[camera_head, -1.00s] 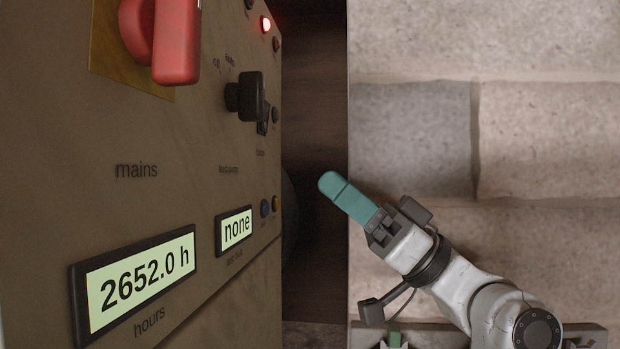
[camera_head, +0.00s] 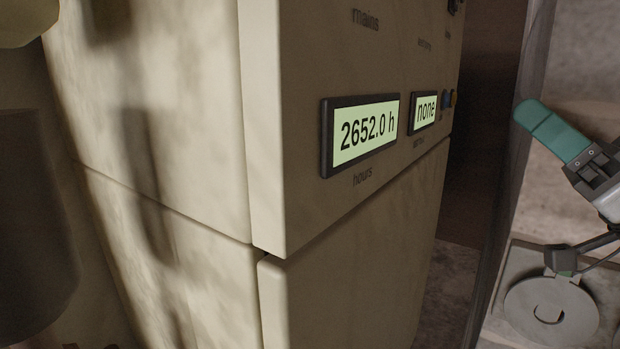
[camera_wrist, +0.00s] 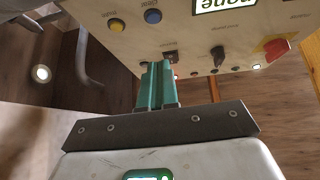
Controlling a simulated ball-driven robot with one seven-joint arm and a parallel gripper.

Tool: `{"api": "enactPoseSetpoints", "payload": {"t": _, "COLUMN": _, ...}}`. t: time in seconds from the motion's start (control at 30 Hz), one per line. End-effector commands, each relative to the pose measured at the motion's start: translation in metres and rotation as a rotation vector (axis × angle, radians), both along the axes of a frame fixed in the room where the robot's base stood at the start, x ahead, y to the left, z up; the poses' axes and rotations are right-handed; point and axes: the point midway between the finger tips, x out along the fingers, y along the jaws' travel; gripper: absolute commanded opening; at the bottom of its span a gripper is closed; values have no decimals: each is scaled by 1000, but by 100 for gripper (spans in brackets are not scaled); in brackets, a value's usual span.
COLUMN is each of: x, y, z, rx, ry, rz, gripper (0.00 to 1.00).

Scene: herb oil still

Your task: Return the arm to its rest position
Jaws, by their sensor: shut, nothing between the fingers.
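My gripper (camera_head: 541,120) has green fingers and shows at the right of the head view. Its fingers are shut with nothing between them, and they point up and left, with the cabinet to their left. In the wrist view my gripper (camera_wrist: 155,75) shows its green fingers close together, with the control panel beyond them. My arm runs out of the head view at the right edge, so most of it is hidden.
The beige cabinet (camera_head: 345,235) fills the middle, with an hours display (camera_head: 364,132) reading 2652.0 h and a smaller display (camera_head: 425,113) reading "none". A dark cylinder (camera_head: 35,210) stands at far left. In the wrist view, a red switch (camera_wrist: 277,48) and black knob (camera_wrist: 217,54) sit on the panel.

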Motion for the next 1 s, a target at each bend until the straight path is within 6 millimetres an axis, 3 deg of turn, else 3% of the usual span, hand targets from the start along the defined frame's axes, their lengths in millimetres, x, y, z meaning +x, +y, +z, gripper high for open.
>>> {"api": "enactPoseSetpoints", "payload": {"t": 0.1, "x": 28, "y": 5, "z": -58, "rx": -34, "ry": 176, "rz": -50, "gripper": 0}}
{"api": "enactPoseSetpoints", "payload": {"t": 0.23, "x": 48, "y": 12, "z": -137, "rx": -92, "ry": 399, "rz": -114, "gripper": 0}}
{"api": "enactPoseSetpoints", "payload": {"t": 0.37, "x": 50, "y": 18, "z": -219, "rx": -163, "ry": 624, "rz": -168, "gripper": 0}}
{"api": "enactPoseSetpoints", "payload": {"t": 0.47, "x": 40, "y": 22, "z": -281, "rx": -226, "ry": 798, "rz": -205, "gripper": 0}}
{"api": "enactPoseSetpoints", "payload": {"t": 0.67, "x": -11, "y": 27, "z": -395, "rx": -372, "ry": 1145, "rz": -273, "gripper": 0}}
{"api": "enactPoseSetpoints", "payload": {"t": 0.8, "x": -68, "y": 26, "z": -462, "rx": -492, "ry": 1384, "rz": -321, "gripper": 0}}
{"api": "enactPoseSetpoints", "payload": {"t": 1.0, "x": -168, "y": 16, "z": -526, "rx": -684, "ry": 1699, "rz": -395, "gripper": 0}}
